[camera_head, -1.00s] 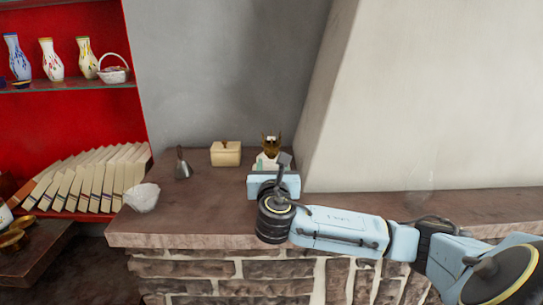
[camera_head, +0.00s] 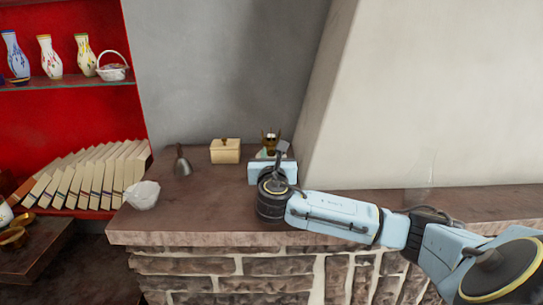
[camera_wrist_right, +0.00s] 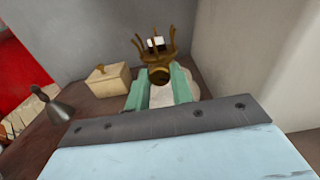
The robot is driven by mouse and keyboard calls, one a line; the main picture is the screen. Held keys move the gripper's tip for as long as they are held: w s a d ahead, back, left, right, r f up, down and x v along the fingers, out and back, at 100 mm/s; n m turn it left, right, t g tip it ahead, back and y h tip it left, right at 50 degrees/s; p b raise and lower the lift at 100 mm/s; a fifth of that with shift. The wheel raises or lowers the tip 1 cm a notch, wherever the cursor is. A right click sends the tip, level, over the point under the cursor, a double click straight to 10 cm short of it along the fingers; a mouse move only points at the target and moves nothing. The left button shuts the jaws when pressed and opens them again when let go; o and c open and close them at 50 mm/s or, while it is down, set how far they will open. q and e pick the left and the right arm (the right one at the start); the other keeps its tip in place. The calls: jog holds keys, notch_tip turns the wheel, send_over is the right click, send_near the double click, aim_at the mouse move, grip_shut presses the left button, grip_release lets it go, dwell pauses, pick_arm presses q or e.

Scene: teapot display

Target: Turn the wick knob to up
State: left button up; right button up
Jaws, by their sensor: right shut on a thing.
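A small lamp with a brass pronged burner (camera_head: 270,138) and a pale base stands at the back of the brick ledge, near the slanted wall. In the right wrist view the brass burner (camera_wrist_right: 156,45) shows above a round dark brass wick knob (camera_wrist_right: 160,77). My right gripper (camera_wrist_right: 158,80) has its green fingers on either side of the knob and is shut on it. In the head view my right gripper (camera_head: 266,156) is in front of the lamp and hides its lower part. Which way the knob is turned cannot be told. My left gripper is not in view.
A cream lidded box (camera_head: 225,152), a grey metal bell-shaped thing (camera_head: 182,164) and a white bowl (camera_head: 142,196) stand left of the lamp on the ledge (camera_head: 210,210). The slanted pale wall (camera_head: 400,90) rises close on the lamp's right.

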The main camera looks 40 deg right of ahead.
jog(key=shift+m, duration=0.3)
grip_shut()
jog(key=shift+m, duration=3.1)
jog(key=o, duration=0.9)
grip_release()
jog(key=shift+a, duration=0.1)
jog(key=b+v, duration=0.1)
jog(key=v, duration=1.2)
jog(key=shift+s, duration=0.1)
